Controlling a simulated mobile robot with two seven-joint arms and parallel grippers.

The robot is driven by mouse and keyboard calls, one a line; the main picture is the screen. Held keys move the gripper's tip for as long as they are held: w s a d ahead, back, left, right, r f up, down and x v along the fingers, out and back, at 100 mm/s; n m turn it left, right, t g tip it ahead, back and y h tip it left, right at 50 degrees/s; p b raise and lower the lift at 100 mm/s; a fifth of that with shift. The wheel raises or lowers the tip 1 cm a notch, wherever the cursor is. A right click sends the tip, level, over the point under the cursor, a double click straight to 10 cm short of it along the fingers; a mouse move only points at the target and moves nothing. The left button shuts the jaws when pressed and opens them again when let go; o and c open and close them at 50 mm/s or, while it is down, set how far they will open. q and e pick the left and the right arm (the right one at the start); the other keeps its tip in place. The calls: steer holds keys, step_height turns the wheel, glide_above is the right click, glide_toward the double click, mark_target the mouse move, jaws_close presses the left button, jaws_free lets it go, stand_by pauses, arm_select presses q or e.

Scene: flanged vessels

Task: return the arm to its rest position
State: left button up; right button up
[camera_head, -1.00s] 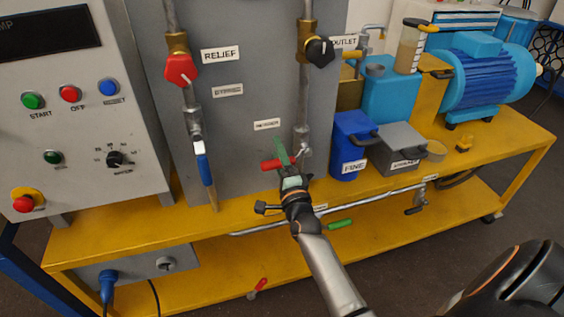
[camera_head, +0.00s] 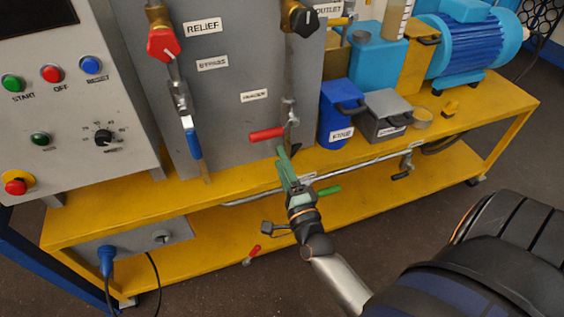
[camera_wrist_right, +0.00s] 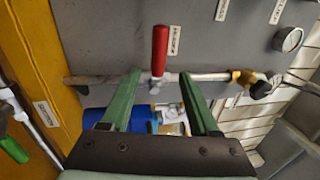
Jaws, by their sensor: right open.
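My right gripper (camera_head: 285,162) is open, with green fingers. It is in front of the yellow cart, just below a valve with a red handle (camera_head: 267,134) on the grey panel. In the right wrist view my right gripper (camera_wrist_right: 160,95) has its fingers apart with nothing between the tips. The red handle (camera_wrist_right: 159,50) stands out beyond them on its pipe, apart from the fingers as far as I can tell. My left gripper is not in view.
The yellow cart (camera_head: 90,215) carries a control box, a blue bin (camera_head: 338,115), a grey bin (camera_head: 385,117) and a blue motor (camera_head: 465,50). A lower pipe with a green handle (camera_head: 318,193) runs close by my right gripper. Open floor lies in front.

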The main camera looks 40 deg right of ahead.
stand_by(0.4)
steer(key=s+a+f+n+g+y+p, duration=0.4)
steer(key=s+a+f+n, duration=0.1)
steer(key=n, duration=0.6)
steer(key=s+a+f+n+g+y+p, duration=0.4)
steer(key=s+a+n, duration=0.4)
steer(key=s+n, duration=0.2)
steer(key=shift+f+n+g+p, duration=0.45)
steer(key=shift+f+n+g, duration=0.25)
steer(key=shift+g, duration=0.1)
